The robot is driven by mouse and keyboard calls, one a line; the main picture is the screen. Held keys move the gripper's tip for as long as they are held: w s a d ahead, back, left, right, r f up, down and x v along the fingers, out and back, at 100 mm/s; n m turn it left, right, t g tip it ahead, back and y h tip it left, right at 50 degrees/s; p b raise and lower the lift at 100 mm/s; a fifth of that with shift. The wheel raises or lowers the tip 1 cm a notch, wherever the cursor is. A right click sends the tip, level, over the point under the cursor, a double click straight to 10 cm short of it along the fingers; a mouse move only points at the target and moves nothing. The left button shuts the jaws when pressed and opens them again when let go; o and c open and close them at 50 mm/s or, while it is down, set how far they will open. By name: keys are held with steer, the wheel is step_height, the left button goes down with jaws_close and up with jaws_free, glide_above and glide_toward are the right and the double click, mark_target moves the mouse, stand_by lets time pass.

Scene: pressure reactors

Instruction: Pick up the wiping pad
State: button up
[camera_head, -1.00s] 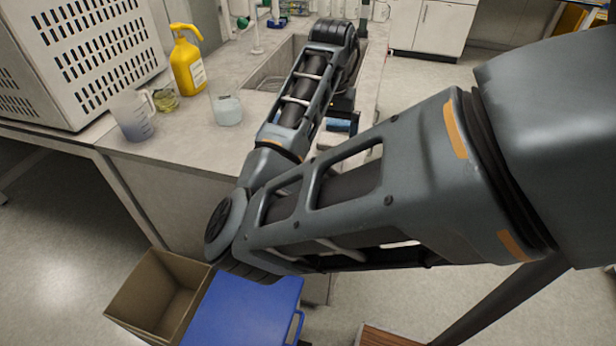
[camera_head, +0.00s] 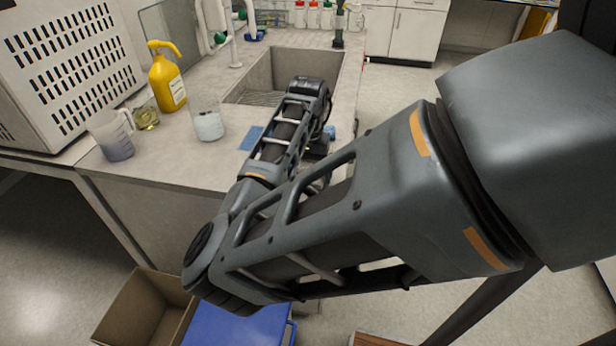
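A flat blue patch (camera_head: 250,138), which looks like the wiping pad, lies on the grey counter in front of the sink. My arm covers its right side. A second small blue piece (camera_head: 331,131) shows just right of my wrist; I cannot tell whether it belongs to the same pad. My gripper (camera_head: 318,147) points down to the counter beside the blue pieces and is mostly hidden behind my own arm. Its fingers cannot be made out, nor whether it touches or holds anything.
A sink (camera_head: 275,75) lies behind the pad. A cardboard box (camera_head: 145,310) and a blue bin (camera_head: 235,328) stand below the counter edge.

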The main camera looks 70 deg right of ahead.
steer(key=shift+c, duration=0.3)
steer(key=c, duration=0.7)
steer(key=shift+r, duration=0.1)
steer(key=shift+r, duration=0.5)
step_height(320, 180, up, 3)
steer(key=shift+f+b, duration=0.1)
steer(key=shift+b, duration=0.3)
steer(key=s+d+r, duration=0.1)
steer(key=d+r, duration=0.1)
steer(key=d, duration=0.1)
steer(key=s+d+r, duration=0.1)
steer(key=d+r, duration=0.1)
steer(key=d, duration=0.2)
steer(key=s+d+r+b, duration=0.1)
steer(key=s+d+r, duration=0.1)
steer(key=d+r, duration=0.1)
steer(key=shift+d, duration=0.5)
